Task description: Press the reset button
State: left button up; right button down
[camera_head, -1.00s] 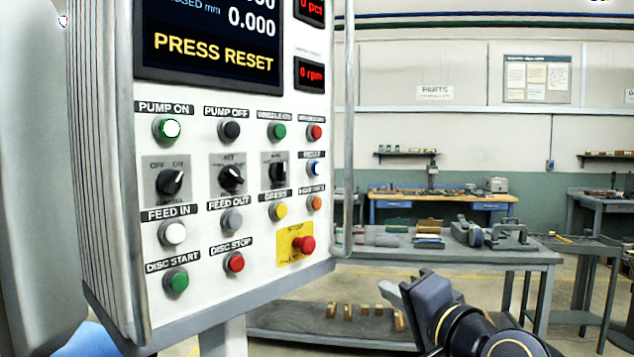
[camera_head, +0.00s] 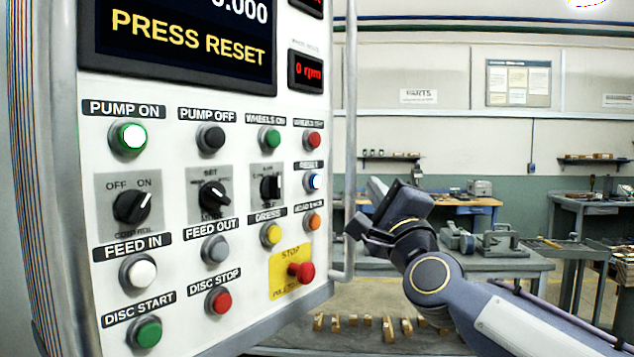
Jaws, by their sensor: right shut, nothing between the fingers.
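The control panel (camera_head: 180,260) fills the left of the head view, its screen (camera_head: 185,40) reading "PRESS RESET". The reset button (camera_head: 314,181) is a small blue button with a pale ring in the panel's right column, under a small blurred label. It is not covered. My right gripper (camera_head: 377,190) is shut and empty, right of the panel's edge rail and to the right of the blue button, at about its height. It is apart from the button in the picture. My left gripper is not in view.
A red stop button (camera_head: 301,271) on a yellow plate and an orange button (camera_head: 313,222) sit below the blue one. A red button (camera_head: 312,141) is above it. A vertical metal rail (camera_head: 350,130) runs along the panel's right side. Workbenches stand behind.

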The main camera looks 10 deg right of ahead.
aim_at(314, 181)
jog(key=shift+w, duration=0.1)
jog(key=w+a+p, duration=0.4)
jog(key=w+a, duration=0.2)
jog(key=shift+w, duration=0.2)
dwell(2.1)
jog(key=shift+w+a, duration=0.25)
jog(key=shift+w, duration=0.1)
jog(key=shift+w+a, duration=0.35)
dwell(0.9)
jog(key=shift+f, duration=0.1)
jog(key=shift+s+d+b, duration=0.55)
jog(key=shift+s+d, duration=0.05)
jog(key=shift+s, duration=0.1)
